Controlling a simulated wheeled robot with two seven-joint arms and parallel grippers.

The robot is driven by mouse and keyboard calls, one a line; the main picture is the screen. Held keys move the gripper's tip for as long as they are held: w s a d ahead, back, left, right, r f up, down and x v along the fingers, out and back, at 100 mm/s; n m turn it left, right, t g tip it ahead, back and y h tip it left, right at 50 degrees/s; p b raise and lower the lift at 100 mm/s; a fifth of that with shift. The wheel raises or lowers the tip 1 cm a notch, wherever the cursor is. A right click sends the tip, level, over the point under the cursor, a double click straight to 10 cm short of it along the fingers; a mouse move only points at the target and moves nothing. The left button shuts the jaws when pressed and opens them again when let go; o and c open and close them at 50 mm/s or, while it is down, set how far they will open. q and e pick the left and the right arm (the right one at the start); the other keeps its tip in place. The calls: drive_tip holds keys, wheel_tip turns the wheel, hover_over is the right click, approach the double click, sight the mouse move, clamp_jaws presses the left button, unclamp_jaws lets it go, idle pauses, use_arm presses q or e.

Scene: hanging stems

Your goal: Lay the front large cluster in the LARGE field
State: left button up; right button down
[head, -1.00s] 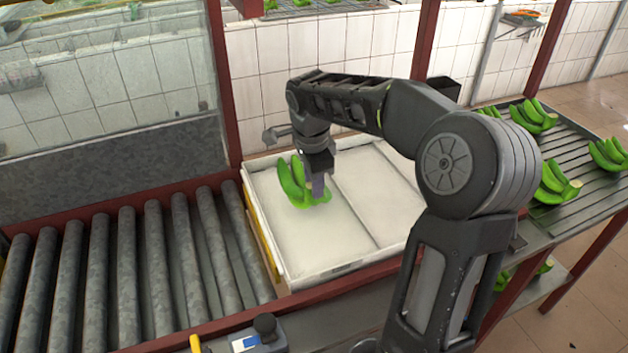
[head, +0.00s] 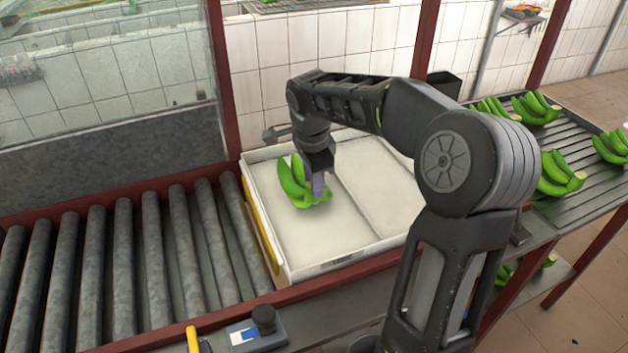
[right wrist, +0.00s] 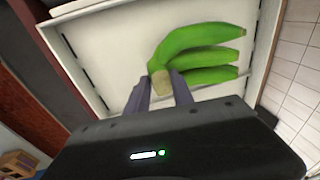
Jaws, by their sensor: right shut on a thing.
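A green banana cluster (head: 292,180) is in the left compartment of the white tray (head: 330,264). My right gripper (head: 319,192) points down and is shut on the cluster's crown. In the right wrist view the cluster (right wrist: 200,48) fans out beyond the two fingertips (right wrist: 158,88), with its pale crown between them. The cluster is low over the compartment floor; I cannot tell whether it touches. The tray's front wall carries a small label, which seems to read LARGE under the left compartment. My left gripper is not in view.
A divider (head: 368,205) splits the tray; the visible part of the right compartment is empty. Several clusters (head: 556,172) lie on the slatted rack at the right. Metal rollers (head: 130,260) run left of the tray. A red post (head: 224,90) stands behind its left corner.

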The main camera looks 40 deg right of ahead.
drive_tip(key=shift+w+f, duration=0.1)
drive_tip(key=shift+f, duration=0.1)
drive_tip(key=c, duration=1.3)
unclamp_jaws()
drive_tip(key=shift+r, duration=0.1)
drive_tip(key=shift+o, duration=1.4)
drive_tip(key=shift+s+f, duration=0.2)
drive_tip(key=shift+f, duration=0.05)
wheel_tip(320, 180, up, 8)
drive_tip(key=a+b, duration=0.1)
drive_tip(key=shift+s, duration=0.4)
drive_tip(key=shift+a, duration=0.1)
